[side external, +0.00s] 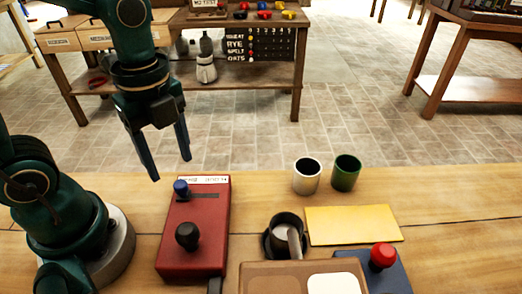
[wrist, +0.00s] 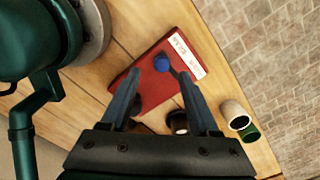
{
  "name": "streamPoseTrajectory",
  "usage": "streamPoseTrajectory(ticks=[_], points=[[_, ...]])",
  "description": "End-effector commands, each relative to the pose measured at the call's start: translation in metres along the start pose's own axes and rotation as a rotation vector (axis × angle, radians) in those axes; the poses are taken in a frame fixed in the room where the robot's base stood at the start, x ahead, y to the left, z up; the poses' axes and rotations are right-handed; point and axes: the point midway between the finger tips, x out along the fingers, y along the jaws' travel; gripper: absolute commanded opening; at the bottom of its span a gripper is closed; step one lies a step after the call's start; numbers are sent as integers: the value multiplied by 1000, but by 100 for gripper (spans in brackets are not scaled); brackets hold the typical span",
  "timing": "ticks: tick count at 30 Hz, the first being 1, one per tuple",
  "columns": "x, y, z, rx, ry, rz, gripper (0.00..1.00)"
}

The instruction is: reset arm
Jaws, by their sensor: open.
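My gripper (side external: 168,160) hangs in the air above the left part of the wooden table, with its two dark fingers spread apart and nothing between them. In the wrist view my gripper (wrist: 162,88) is open over a red box (wrist: 145,62). In the side view the red box (side external: 198,232) lies on the table below and to the right of the fingers. It has a blue knob (side external: 181,187) on a slot and a black knob (side external: 187,235). The blue knob also shows in the wrist view (wrist: 161,63).
Right of the red box stand a black cup (side external: 283,238), a white cup (side external: 307,176), a green cup (side external: 345,172), a yellow board (side external: 353,225) and a blue box with a red button (side external: 382,256). A tray (side external: 262,280) is at the front. Behind the table is open tiled floor.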

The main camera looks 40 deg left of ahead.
Motion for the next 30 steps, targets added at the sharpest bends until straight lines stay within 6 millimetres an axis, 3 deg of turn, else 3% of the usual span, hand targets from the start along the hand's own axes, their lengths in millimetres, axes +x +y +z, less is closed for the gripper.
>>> streamPoseTrajectory(ticks=[7, 10, 18, 24, 30], points=[[-13, -1, 0, -6, 1, -80, 62], [-24, 1, 0, -115, 11, -169, 62], [-46, 9, 1, -786, 162, -382, 62], [-49, 12, 1, -1245, 311, -419, 62], [-47, 11, 1, -1495, 377, -392, 62]])
